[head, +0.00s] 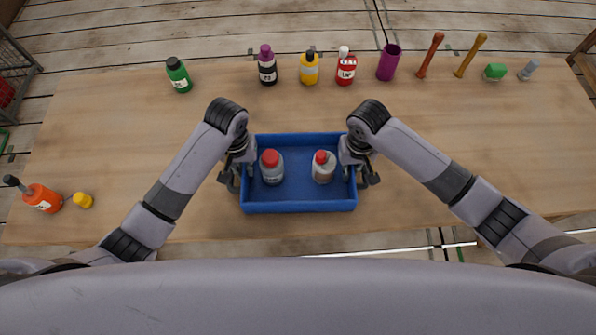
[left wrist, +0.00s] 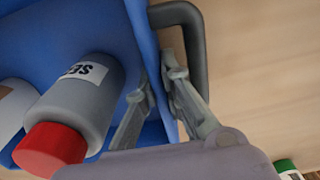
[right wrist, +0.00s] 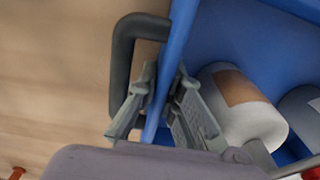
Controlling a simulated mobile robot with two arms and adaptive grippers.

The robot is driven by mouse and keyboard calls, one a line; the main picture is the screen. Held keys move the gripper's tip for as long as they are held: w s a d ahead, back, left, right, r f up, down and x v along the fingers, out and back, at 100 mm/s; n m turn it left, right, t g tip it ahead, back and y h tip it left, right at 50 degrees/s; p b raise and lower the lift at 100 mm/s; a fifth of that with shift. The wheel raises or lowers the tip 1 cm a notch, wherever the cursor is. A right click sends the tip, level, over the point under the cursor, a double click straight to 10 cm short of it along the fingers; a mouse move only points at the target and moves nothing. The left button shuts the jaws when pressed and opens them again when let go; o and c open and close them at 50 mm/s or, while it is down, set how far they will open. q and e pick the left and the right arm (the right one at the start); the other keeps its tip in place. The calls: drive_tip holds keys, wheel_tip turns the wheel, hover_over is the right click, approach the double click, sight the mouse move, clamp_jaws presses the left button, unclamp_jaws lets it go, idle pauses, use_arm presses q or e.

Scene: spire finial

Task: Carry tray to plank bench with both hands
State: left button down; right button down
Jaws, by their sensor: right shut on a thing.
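My right gripper (head: 358,170) is shut on the right wall, fingers (right wrist: 162,90) either side, beside another handle (right wrist: 128,55). Whether the tray touches the table is unclear.
Along the table's (head: 480,150) back stand a green bottle (head: 179,77), a purple one (head: 267,68), a yellow one (head: 309,70), a red one (head: 346,70) and a purple cup (head: 388,64). An orange bottle (head: 42,198) is at left.

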use_arm(q)
drive_tip(key=shift+w+r, duration=0.1)
drive_tip(key=shift+r, duration=0.15)
use_arm(e)
drive_tip(key=shift+w+r, duration=0.1)
drive_tip(key=shift+r, duration=0.15)
idle(0.4)
